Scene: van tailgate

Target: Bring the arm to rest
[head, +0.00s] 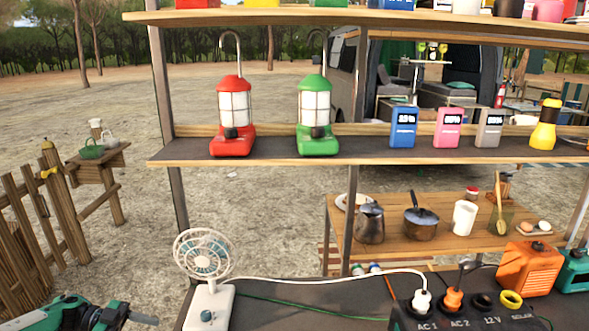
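My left arm comes in at the bottom left corner, teal and dark grey. Its far end, with what looks like part of my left gripper (140,319), is low at the frame's bottom edge, left of the white fan (208,304). The fingers are too small and cut off to tell whether they are open or shut. I see nothing held there. My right arm and gripper are not in view.
A shelf (270,150) holds a red lantern (233,115), a green lantern (313,115) and several power banks. A power panel (455,318) with a plugged-in white cord is at the bottom right. A wooden fence (40,215) stands left. Open ground lies between.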

